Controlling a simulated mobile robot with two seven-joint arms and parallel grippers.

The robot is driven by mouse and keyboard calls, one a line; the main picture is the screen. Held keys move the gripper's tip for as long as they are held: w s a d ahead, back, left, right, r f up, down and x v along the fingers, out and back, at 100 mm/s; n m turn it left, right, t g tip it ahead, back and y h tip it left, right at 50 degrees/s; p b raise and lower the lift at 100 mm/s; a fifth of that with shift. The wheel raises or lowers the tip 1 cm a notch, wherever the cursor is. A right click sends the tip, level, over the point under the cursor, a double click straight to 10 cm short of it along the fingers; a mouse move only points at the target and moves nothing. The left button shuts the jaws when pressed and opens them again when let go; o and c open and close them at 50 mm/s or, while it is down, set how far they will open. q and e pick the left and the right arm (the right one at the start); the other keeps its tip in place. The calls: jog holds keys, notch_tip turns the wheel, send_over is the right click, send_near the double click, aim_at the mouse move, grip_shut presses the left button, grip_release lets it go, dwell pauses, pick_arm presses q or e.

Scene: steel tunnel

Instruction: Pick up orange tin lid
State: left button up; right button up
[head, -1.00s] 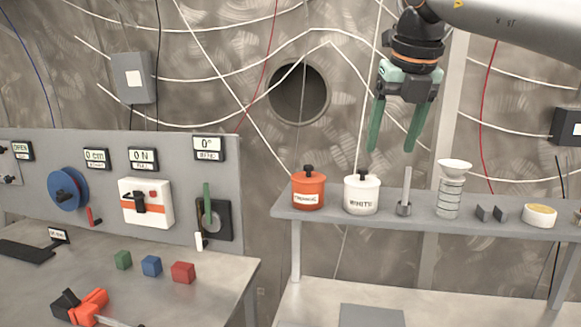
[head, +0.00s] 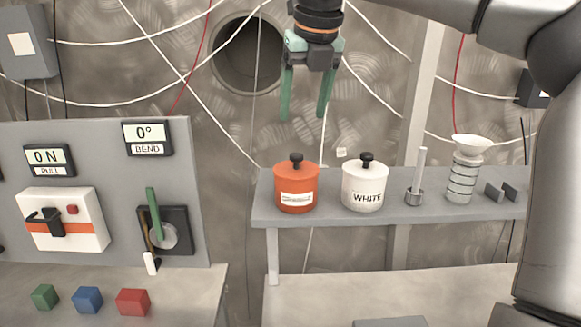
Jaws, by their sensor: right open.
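An orange tin (head: 296,190) stands upright at the left end of the grey shelf (head: 400,212). A white tin (head: 364,188) labelled WHITE, also with a black knob, stands just right of the orange one. My left gripper is not in view.
A panel (head: 105,160) with switches and displays is at left. Coloured cubes (head: 87,299) lie on the bench below it.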

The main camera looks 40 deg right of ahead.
send_over(296, 154)
jog(key=s, duration=0.2)
jog(key=f, duration=0.4)
jog(key=shift+a+f, duration=0.15)
jog(key=shift+a, duration=0.25)
jog(key=x, duration=0.4)
jog(key=shift+s+a+f+p, duration=0.15)
jog(key=shift+s+f+p, duration=0.1)
jog(key=shift+p, duration=0.15)
jog(key=shift+w+f, duration=0.2)
jog(key=shift+f, duration=0.25)
grip_shut()
